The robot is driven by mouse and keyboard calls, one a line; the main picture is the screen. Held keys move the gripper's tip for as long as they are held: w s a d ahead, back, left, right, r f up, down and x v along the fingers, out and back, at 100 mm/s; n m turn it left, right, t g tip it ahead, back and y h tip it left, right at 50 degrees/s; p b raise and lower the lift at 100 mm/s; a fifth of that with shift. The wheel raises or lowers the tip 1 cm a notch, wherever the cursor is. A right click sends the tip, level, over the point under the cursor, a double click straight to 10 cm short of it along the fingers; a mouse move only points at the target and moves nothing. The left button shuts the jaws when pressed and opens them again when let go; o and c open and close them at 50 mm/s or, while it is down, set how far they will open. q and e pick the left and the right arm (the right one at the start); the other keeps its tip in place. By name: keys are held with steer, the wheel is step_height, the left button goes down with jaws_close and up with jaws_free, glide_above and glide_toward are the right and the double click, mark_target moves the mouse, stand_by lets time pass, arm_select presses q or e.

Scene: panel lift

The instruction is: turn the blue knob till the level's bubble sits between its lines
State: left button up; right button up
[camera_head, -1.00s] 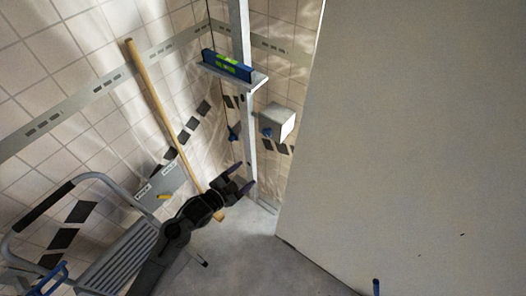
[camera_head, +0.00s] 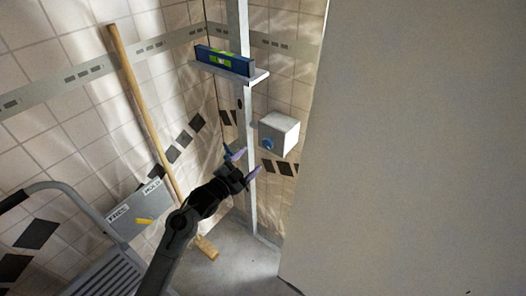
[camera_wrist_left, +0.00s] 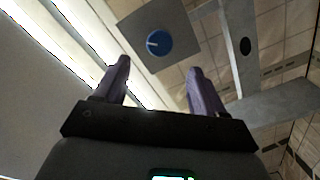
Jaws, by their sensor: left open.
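The blue knob (camera_head: 266,144) is on the front of a pale box (camera_head: 284,129) to the right of the metal post. In the left wrist view the round knob (camera_wrist_left: 159,43) has a white pointer line and appears beyond the fingertips, between them. My left gripper (camera_head: 246,163) is open and empty, below and left of the knob, apart from it. Its purple fingers also show in the left wrist view (camera_wrist_left: 157,68). The blue level (camera_head: 225,60) with a yellow-green vial rests on a shelf on the post; its bubble is too small to read. My right gripper is out of view.
A large grey panel (camera_head: 420,150) fills the right side. A wooden-handled tool (camera_head: 140,105) leans on the tiled wall. A grey box (camera_head: 128,212) with a yellow lever and a step ladder (camera_head: 105,270) stand at left. A small blue part (camera_head: 228,150) is behind my left fingers.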

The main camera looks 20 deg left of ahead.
mark_target(266, 145)
arm_select(q)
steer(key=b+x, duration=0.2)
steer(key=x, duration=0.6)
steer(key=shift+w+d, duration=0.15)
steer(key=shift+w, duration=0.15)
steer(key=shift+c, duration=0.2)
steer(key=c, duration=1)
steer(key=shift+r+p, duration=0.1)
steer(key=shift+p, duration=0.25)
steer(key=n+p, duration=0.4)
steer(key=shift+r+p, duration=0.1)
steer(key=shift+p, duration=0.2)
steer(key=shift+n, duration=0.6)
steer(key=shift+f, duration=0.25)
steer(key=o, duration=1)
